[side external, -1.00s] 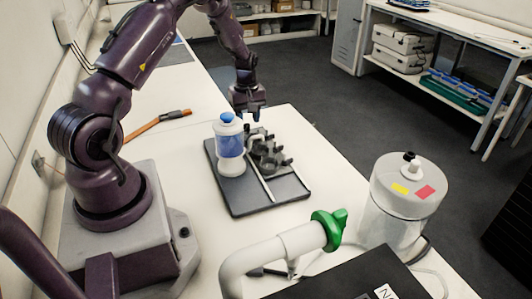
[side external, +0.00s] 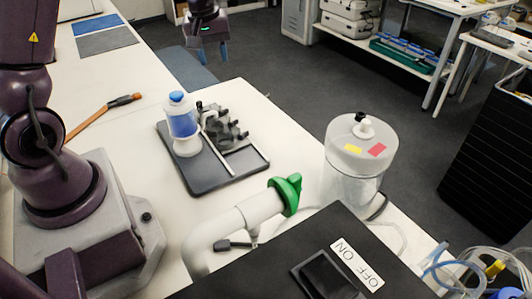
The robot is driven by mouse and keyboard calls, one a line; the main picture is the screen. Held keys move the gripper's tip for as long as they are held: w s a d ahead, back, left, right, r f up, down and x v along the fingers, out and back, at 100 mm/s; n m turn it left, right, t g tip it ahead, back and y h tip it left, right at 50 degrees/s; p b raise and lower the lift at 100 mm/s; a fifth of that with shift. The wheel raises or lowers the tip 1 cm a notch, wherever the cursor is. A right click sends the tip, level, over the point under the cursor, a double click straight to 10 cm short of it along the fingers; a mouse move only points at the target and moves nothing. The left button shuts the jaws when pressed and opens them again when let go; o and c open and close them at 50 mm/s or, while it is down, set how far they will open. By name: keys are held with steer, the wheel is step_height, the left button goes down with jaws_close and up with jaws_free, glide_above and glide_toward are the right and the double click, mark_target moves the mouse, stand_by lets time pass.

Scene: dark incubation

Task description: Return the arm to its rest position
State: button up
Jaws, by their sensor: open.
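My gripper (side external: 212,56) is at the top of the side external view, raised well above and beyond the far edge of the bench. Its two blue fingertips are apart, with nothing between them. My arm base stands at the left of the bench. The black tray (side external: 222,181) lies on the bench below and nearer the camera, apart from my gripper. On it stands a white and clear bottle (side external: 182,125) with blue contents and a blue cap, upright. Beside the bottle is a dark holder (side external: 226,130) with several slots.
A clear lidded jar (side external: 352,165) with yellow and red labels stands at the right. A white pipe with a green valve handle (side external: 286,192) and a black switch box (side external: 310,262) are in front. An orange-handled tool (side external: 103,115) lies near my base. Blue and grey mats lie far left.

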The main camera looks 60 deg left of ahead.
steer(key=s+d+r+m+t, duration=0.2)
steer(key=s+d+r+m, duration=0.45)
steer(key=d+r, duration=0.55)
steer(key=s+d+m+t, duration=0.2)
steer(key=s+d+m, duration=0.3)
steer(key=s, duration=0.5)
steer(key=shift+d+r+m, duration=0.35)
steer(key=shift+d+r, duration=0.1)
steer(key=shift+d, duration=0.8)
steer(key=shift+o, duration=0.5)
steer(key=shift+s, duration=0.25)
steer(key=n+g, duration=0.6)
steer(key=n, duration=1.4)
glide_toward(199, 102)
steer(key=f, duration=1.1)
steer(key=shift+s+a, duration=0.15)
steer(key=shift+a, duration=0.1)
